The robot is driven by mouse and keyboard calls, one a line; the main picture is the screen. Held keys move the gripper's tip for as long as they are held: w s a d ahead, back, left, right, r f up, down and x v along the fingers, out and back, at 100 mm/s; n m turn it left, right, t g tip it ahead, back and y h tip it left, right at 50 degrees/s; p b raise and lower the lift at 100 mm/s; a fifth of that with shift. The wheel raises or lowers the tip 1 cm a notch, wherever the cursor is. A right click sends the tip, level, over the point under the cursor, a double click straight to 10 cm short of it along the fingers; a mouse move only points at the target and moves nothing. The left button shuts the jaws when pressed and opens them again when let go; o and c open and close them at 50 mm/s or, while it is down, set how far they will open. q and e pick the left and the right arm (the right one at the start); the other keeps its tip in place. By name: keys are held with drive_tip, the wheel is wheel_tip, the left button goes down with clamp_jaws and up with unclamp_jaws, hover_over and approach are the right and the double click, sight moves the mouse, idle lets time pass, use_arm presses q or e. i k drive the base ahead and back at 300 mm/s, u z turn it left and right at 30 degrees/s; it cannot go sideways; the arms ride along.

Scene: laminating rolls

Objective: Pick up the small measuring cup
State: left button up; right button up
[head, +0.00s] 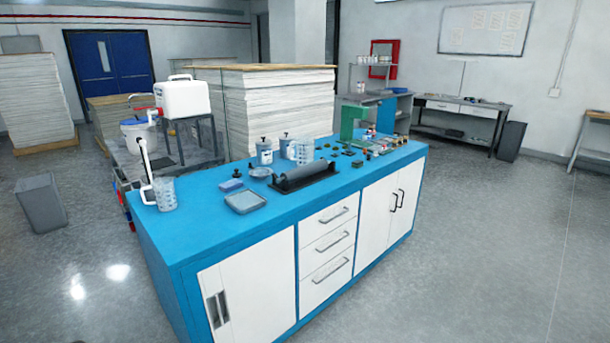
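Two clear measuring cups stand on the blue-topped bench. One measuring cup (166,195) is near the bench's left end, close to the white upright tap. The other measuring cup (305,151) is near the back middle, beside the grey canisters. Both look upright. They are too small in the picture for me to tell which is the smaller cup. Neither of my grippers shows in the head view.
The blue bench top (205,220) also holds a black roller (308,176), a grey-blue tray (246,201), grey canisters (264,152) and several small items at right. A grey bin (40,203) stands left. The floor (480,260) in front and right is clear.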

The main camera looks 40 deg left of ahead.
sight(163, 188)
drive_tip(key=z, duration=0.05)
drive_tip(key=i, duration=1.7)
drive_tip(key=u, duration=0.95)
drive_tip(key=i, duration=0.95)
drive_tip(key=u, duration=0.9)
